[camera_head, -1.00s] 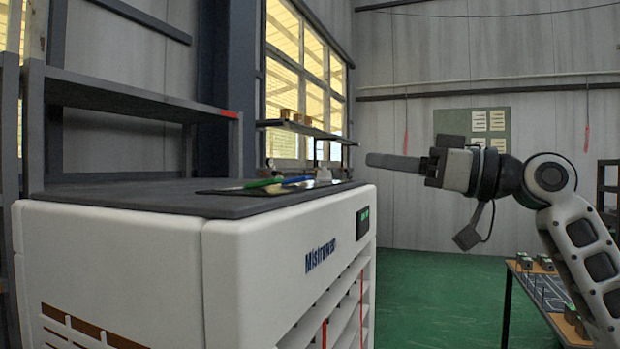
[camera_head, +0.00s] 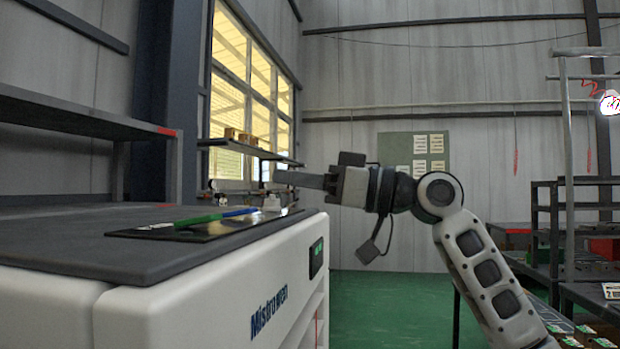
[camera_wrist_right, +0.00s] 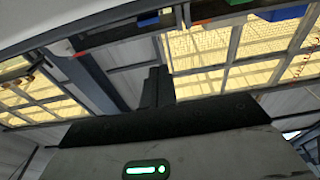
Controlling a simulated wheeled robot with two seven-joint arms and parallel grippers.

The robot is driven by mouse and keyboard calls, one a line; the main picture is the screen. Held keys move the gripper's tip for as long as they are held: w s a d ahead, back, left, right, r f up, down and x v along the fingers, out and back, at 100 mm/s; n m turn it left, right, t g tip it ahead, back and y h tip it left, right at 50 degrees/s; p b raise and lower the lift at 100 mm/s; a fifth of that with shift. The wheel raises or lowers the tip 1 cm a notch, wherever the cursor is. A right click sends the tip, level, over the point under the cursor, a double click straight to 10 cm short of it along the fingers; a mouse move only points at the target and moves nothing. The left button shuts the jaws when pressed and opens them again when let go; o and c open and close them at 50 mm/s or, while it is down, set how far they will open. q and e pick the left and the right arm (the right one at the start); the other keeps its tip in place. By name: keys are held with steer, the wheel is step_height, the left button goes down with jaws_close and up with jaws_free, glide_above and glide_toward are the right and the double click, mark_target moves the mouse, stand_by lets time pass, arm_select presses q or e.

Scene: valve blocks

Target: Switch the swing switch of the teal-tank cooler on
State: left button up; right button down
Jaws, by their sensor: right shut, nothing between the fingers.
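A white cooler (camera_head: 215,312) with a dark top and blue lettering fills the lower left of the head view. A small dark display with green figures (camera_head: 316,258) sits at its far front corner. No teal tank and no swing switch can be made out, so I cannot tell whether this is the teal-tank cooler. My right gripper (camera_head: 284,178) is shut and empty, pointing left above the cooler's far right end, apart from it. Its shut dark fingers (camera_wrist_right: 157,88) also show in the right wrist view. My left gripper is out of view.
A dark tray (camera_head: 230,228) with green and blue tools lies on the cooler's top. A dark shelf (camera_head: 75,112) stands behind on the left. Racks (camera_head: 560,235) stand at the right. Green floor (camera_head: 390,305) is open beyond the cooler.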

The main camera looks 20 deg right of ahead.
mark_target(264, 220)
steer(key=p+x, duration=0.1)
steer(key=x, duration=0.5)
steer(key=shift+r, duration=0.2)
steer(key=f, duration=0.1)
steer(key=d+f, duration=0.1)
steer(key=f, duration=0.1)
steer(key=shift+s, duration=0.2)
steer(key=shift+s+f, duration=0.15)
steer(key=shift+f, duration=0.5)
steer(key=shift+d, duration=0.1)
